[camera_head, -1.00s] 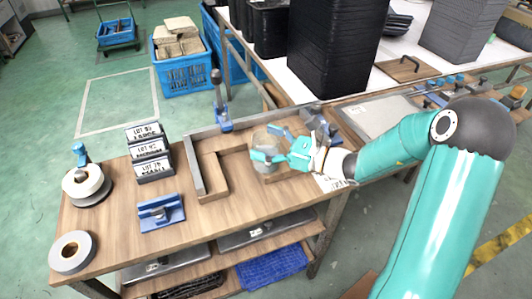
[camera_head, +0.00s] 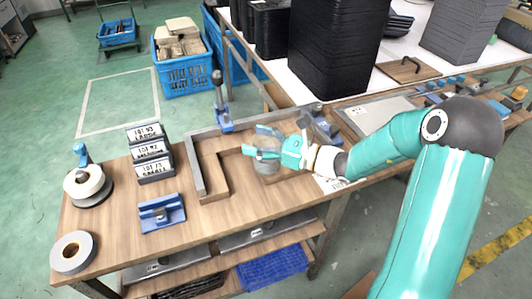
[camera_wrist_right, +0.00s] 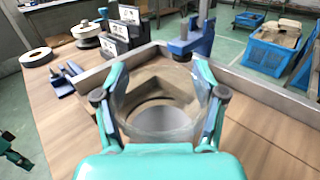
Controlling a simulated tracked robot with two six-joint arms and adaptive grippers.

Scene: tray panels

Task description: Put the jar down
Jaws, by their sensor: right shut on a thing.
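The jar (camera_head: 266,163) is clear, see-through and round, over the right part of the wooden bench. My right gripper (camera_head: 260,142) comes in from the right with its fingers on either side of the jar. In the right wrist view the jar (camera_wrist_right: 160,118) fills the space between the two teal fingers, and my right gripper (camera_wrist_right: 165,100) is shut on it. The jar looks about upright. I cannot tell whether its base touches the bench top.
A grey metal rail (camera_head: 194,168) and a brown L-shaped wooden piece (camera_head: 218,180) lie left of the jar. A blue-based clamp (camera_head: 224,122) stands behind. Label blocks (camera_head: 150,152), a blue block (camera_head: 162,213) and tape rolls (camera_head: 73,252) are farther left. Bare bench lies in front.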

